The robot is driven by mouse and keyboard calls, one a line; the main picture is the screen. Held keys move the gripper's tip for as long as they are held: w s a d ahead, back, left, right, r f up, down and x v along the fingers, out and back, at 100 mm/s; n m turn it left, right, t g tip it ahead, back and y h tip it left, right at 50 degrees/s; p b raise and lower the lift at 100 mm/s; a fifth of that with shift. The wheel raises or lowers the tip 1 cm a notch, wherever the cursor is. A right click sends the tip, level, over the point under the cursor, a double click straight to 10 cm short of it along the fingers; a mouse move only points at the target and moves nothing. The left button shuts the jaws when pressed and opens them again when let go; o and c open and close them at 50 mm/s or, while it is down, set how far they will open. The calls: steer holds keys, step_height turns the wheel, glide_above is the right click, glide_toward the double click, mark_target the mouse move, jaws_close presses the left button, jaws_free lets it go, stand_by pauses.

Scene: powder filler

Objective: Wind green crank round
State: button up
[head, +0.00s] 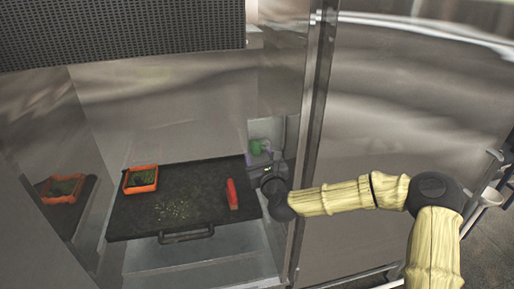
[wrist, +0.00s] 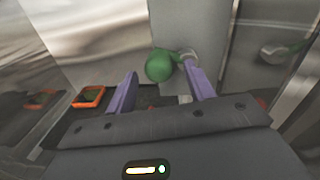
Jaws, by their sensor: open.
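The green crank (head: 256,147) is at the right side of the machine, beyond the black tray. In the wrist view its round green knob (wrist: 159,66) is just ahead of my gripper (wrist: 158,75), near the gap between the two purple fingers. A grey metal shaft or hub (wrist: 187,55) lies right of the knob, close behind the right finger. My gripper (head: 262,158) is open and small in the head view, partly hidden by my wrist. Whether a finger touches the crank cannot be told.
A black tray (head: 180,183) with a front handle holds an orange-rimmed box (head: 140,180), a red object (head: 232,194) and scattered yellowish bits. A metal frame post (head: 316,110) stands close right of my wrist. A grey panel (wrist: 190,20) is behind the crank.

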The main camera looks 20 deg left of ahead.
steer(key=shift+p+x, duration=0.35)
steer(key=shift+x, duration=1)
steer(key=c, duration=1)
steer(key=shift+o, duration=0.2)
steer(key=shift+f+n+b, duration=0.15)
steer(key=shift+n+b, duration=0.15)
steer(key=shift+b, duration=0.15)
